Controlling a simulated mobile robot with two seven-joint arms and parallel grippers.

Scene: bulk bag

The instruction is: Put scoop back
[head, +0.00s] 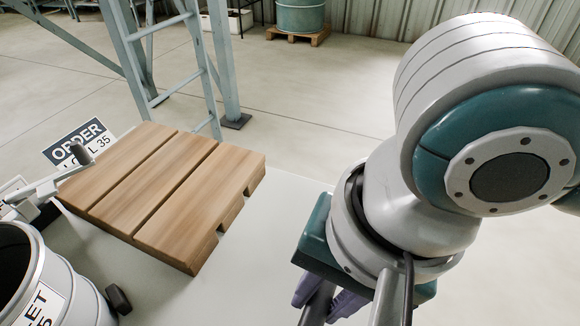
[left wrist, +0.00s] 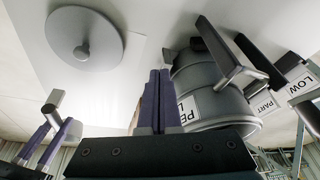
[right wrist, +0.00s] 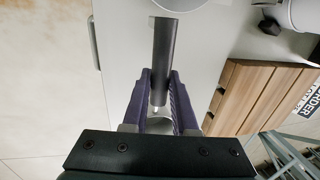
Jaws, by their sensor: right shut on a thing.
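The scoop has a dark cylindrical handle, seen in the right wrist view (right wrist: 162,55). My right gripper (right wrist: 160,88) is shut on this handle, with a purple finger on each side. In the head view the right gripper (head: 325,303) is at the bottom edge, right of the wooden pallet, and its lower part is cut off. The left wrist view also shows the right gripper (left wrist: 42,140) with the scoop (left wrist: 68,130), a grey shape partly hidden. My left gripper (left wrist: 155,88) has its purple fingers together with nothing visible between them; it is outside the head view.
A grey pellet drum (head: 85,285) stands at the lower left. A small wooden pallet (head: 165,185) lies on the white table (head: 262,225). A round lid with a knob (left wrist: 85,48) lies on the table. White table between pallet and right gripper is clear.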

